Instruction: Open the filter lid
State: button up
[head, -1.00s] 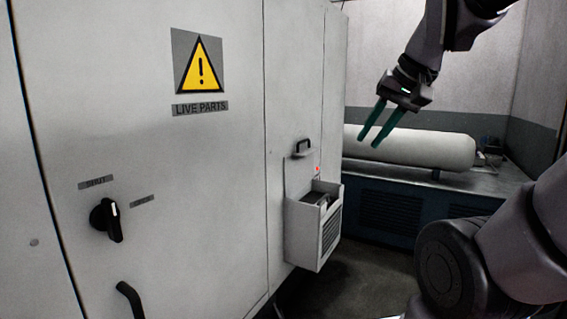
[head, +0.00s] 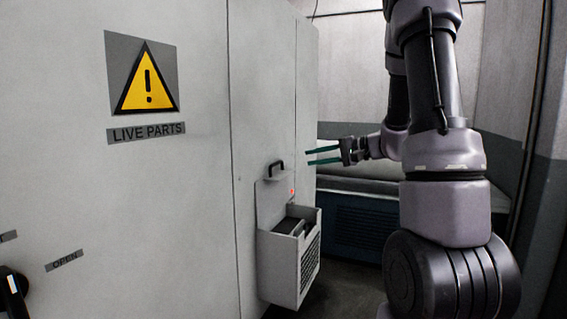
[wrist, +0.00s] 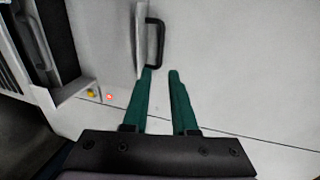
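The filter box (head: 290,262) is a pale box with a slotted side on the cabinet's face. Its top is uncovered, and a dark filter (head: 292,224) shows inside. A pale plate (head: 270,203), which looks like the lid, stands upright behind the opening. A black handle (head: 277,170) is at its top. The handle also shows in the wrist view (wrist: 155,42), just beyond the left fingertip. My gripper (head: 309,157) is open and empty, with green fingers pointing at the cabinet. In the wrist view the fingers (wrist: 161,71) are apart, with nothing visible between them.
The grey cabinet (head: 190,220) fills the left, with a warning sign (head: 148,78) and a black rotary switch (head: 14,290) at lower left. A red light (wrist: 109,96) is beside the box. A blue bench (head: 355,225) stands behind my arm.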

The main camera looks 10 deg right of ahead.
aim_at(279, 163)
jog(key=x, duration=1)
jog(key=shift+a, duration=0.3)
grip_shut()
dwell(1.0)
